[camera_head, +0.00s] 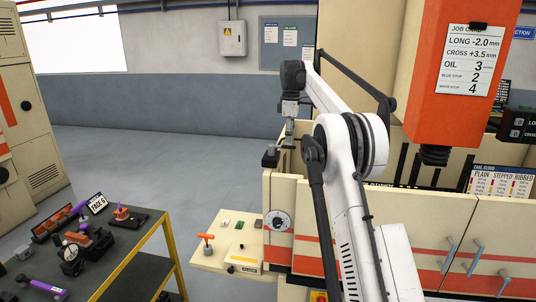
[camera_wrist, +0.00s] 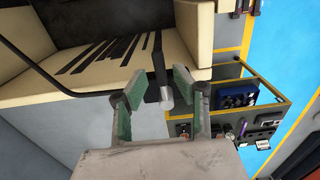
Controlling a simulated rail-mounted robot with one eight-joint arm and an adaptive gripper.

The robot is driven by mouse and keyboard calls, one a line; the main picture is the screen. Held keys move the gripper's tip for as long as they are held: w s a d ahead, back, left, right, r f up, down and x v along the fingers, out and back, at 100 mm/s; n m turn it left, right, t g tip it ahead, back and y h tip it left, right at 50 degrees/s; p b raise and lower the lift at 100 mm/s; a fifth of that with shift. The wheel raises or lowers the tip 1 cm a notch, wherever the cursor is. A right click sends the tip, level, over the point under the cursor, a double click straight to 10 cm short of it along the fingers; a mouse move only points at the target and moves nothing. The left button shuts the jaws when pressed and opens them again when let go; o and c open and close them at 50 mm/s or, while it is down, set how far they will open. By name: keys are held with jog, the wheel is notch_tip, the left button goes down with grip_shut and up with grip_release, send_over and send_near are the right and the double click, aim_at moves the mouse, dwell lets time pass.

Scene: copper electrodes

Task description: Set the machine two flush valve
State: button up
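My gripper (camera_head: 289,138) is at the upper left corner of the cream and orange machine, pointing down. In the wrist view my gripper (camera_wrist: 155,85) is open, with green pads apart. A grey cylinder on a dark rod (camera_wrist: 164,96) shows between the pads, with gaps on both sides; I cannot tell its depth or whether it is the flush valve. A round white dial with a dark centre (camera_head: 279,222) is on the machine front below my gripper. A dark block (camera_head: 270,156) sits on the machine's corner beside my gripper. No label reading "flush valve" is legible.
A job card (camera_head: 469,60) hangs on the orange machine head. A small cream shelf (camera_head: 212,262) with an orange-handled part juts out below the dial. A dark bench (camera_head: 120,262) with yellow legs holds tools at left. Open floor lies behind the bench.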

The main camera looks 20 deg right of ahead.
jog(key=shift+f+b, duration=0.6)
jog(key=shift+f, duration=0.6)
jog(key=shift+f, duration=0.1)
jog(key=shift+f, duration=0.2)
grip_shut()
